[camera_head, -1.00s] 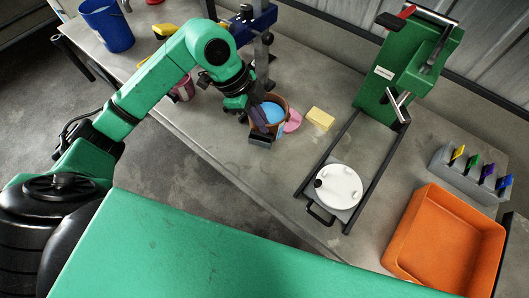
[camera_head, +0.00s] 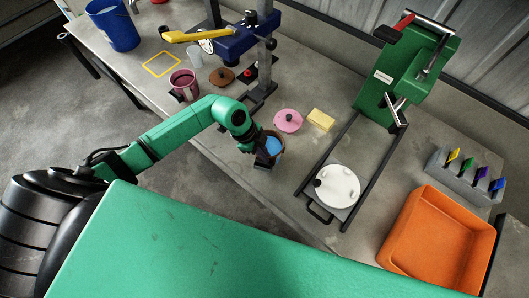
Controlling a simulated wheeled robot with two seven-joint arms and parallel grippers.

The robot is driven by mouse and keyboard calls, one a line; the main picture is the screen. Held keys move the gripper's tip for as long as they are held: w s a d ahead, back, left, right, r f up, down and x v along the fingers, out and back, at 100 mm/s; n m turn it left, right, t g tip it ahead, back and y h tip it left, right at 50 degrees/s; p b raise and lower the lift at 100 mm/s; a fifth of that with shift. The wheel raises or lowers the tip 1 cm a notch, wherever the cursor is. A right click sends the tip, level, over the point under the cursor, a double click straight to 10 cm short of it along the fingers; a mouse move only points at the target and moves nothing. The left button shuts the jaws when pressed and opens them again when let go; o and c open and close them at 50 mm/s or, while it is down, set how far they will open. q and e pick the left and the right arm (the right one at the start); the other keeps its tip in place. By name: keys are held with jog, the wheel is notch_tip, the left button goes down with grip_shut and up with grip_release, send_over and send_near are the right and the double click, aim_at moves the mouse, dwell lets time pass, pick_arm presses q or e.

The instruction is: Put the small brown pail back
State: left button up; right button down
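The small brown pail (camera_head: 279,136) has light blue contents and is near the front edge of the bench, at the middle of the head view. My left gripper (camera_head: 265,157) is at its near-left rim and looks shut on that rim; the fingers hide part of the pail's wall. I cannot tell whether the pail's bottom touches the bench. A brown lid (camera_head: 222,76) lies beside the blue disperser column (camera_head: 240,40), and a pink lid (camera_head: 288,121) lies just behind the pail. My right gripper is not in view.
A maroon pail (camera_head: 184,84), a clear cup (camera_head: 195,57), a yellow square outline (camera_head: 161,64) and a blue bucket (camera_head: 112,25) are at left. A yellow sponge (camera_head: 321,119), a green press (camera_head: 405,75) with a white disc (camera_head: 338,186), and an orange tray (camera_head: 433,244) are at right.

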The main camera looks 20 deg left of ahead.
pick_arm(q)
jog(key=shift+o, duration=1.4)
jog(key=b+v, duration=0.3)
jog(key=v, duration=0.9)
